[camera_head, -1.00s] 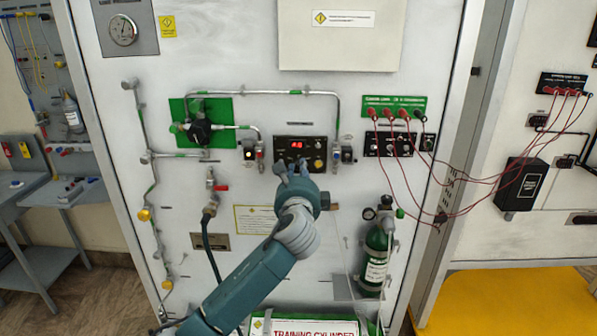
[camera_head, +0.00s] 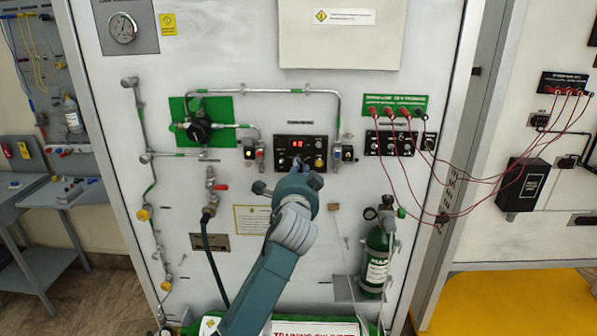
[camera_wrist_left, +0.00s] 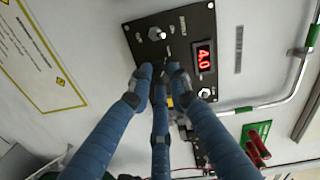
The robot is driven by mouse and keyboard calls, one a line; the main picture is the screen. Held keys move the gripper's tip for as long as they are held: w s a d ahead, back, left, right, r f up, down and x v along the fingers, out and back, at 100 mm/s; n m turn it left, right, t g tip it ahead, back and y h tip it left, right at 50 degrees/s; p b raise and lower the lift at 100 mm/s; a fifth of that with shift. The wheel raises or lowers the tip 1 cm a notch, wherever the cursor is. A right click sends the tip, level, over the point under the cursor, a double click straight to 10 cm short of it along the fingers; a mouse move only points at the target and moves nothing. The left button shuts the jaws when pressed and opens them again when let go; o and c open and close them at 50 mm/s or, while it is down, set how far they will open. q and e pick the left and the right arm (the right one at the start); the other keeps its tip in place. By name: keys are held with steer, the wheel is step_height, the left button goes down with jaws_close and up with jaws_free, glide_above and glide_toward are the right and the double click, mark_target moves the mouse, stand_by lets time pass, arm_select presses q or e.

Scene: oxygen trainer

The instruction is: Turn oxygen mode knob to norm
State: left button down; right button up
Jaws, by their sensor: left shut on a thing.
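The black control panel (camera_head: 301,140) with a red lit display (camera_head: 297,143) is on the white wall board. It also shows, turned sideways, in the left wrist view (camera_wrist_left: 140,50), where its display (camera_wrist_left: 203,55) reads 4.0. A silver knob (camera_wrist_left: 156,34) stands clear of the fingers there, and another (camera_wrist_left: 205,93) is beside the display. My left gripper (camera_head: 298,165) is at the panel's lower middle. Its fingers (camera_wrist_left: 157,76) are shut on a small control of the panel, which they hide. I cannot read the knob labels or setting. My right gripper is out of view.
A metal pipe (camera_head: 270,92) runs above the panel. A green cylinder (camera_head: 376,255) stands lower right, and a hose (camera_head: 211,255) hangs at the lower left.

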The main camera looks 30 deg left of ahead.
arm_select(q)
steer(key=shift+d+f+n, duration=0.1)
steer(key=shift+n, duration=0.4)
steer(key=c, duration=1.6)
jaws_free()
steer(key=v, duration=1.2)
steer(key=shift+w, duration=0.1)
